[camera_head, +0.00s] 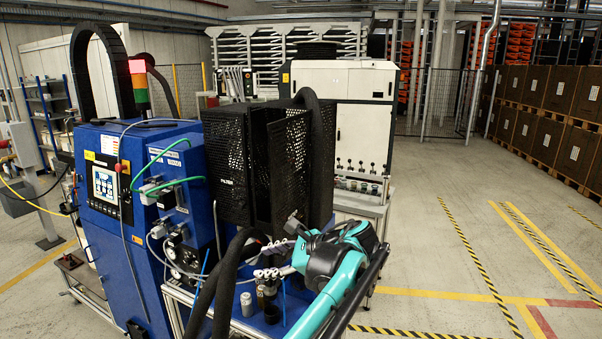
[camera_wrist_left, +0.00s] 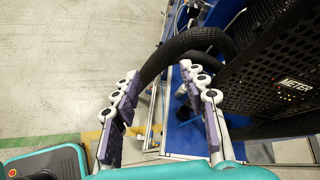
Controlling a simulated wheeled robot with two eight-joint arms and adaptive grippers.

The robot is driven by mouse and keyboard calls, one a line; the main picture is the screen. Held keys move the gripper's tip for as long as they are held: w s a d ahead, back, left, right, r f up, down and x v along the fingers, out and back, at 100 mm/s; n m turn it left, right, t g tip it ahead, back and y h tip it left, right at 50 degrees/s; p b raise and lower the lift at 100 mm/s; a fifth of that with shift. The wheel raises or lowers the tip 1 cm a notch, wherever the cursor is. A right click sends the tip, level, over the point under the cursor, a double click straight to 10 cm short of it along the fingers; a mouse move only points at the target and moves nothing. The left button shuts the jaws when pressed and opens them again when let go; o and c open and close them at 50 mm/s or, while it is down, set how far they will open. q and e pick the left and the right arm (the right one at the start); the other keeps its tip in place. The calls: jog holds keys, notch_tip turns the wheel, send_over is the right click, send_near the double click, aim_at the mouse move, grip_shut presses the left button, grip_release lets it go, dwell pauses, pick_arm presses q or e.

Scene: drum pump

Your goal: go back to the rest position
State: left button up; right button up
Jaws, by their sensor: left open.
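My left gripper (camera_head: 262,259) is at the lower middle of the head view, beside the blue machine (camera_head: 115,185), with its fingers pointing left. It is open. In the left wrist view the two padded fingers of my left gripper (camera_wrist_left: 158,70) stand apart, with nothing held between them. A thick black hose (camera_wrist_left: 190,42) runs just past the fingertips; I cannot tell whether it touches them. My teal left arm covers part of the area behind it. My right gripper is not in view.
Black perforated filter housings (camera_head: 233,165) stand close behind the gripper. Small cylinders stand on the blue bench (camera_head: 240,325) below it. A white machine (camera_head: 358,120) is farther back. Open floor (camera_head: 450,250) with striped markings lies to the right.

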pick_arm(q)
jog(key=s+a+f+n+h+b, duration=0.1)
jog(key=s+a+f+n+h, duration=0.2)
jog(key=s+a+f+n, duration=0.25)
jog(key=s+a+f+n+h+b, duration=0.2)
jog(key=s+f+n, duration=0.4)
jog(key=s+f, duration=0.3)
jog(key=s+a+f+n+t+h+b, duration=0.1)
jog(key=s+f+n+h, duration=0.4)
jog(key=s+f, duration=0.5)
jog(key=shift+s+a+n+t+h+b, duration=0.35)
jog(key=shift+s+a+n, duration=0.4)
jog(key=shift+s+a, duration=0.25)
jog(key=shift+d, duration=0.1)
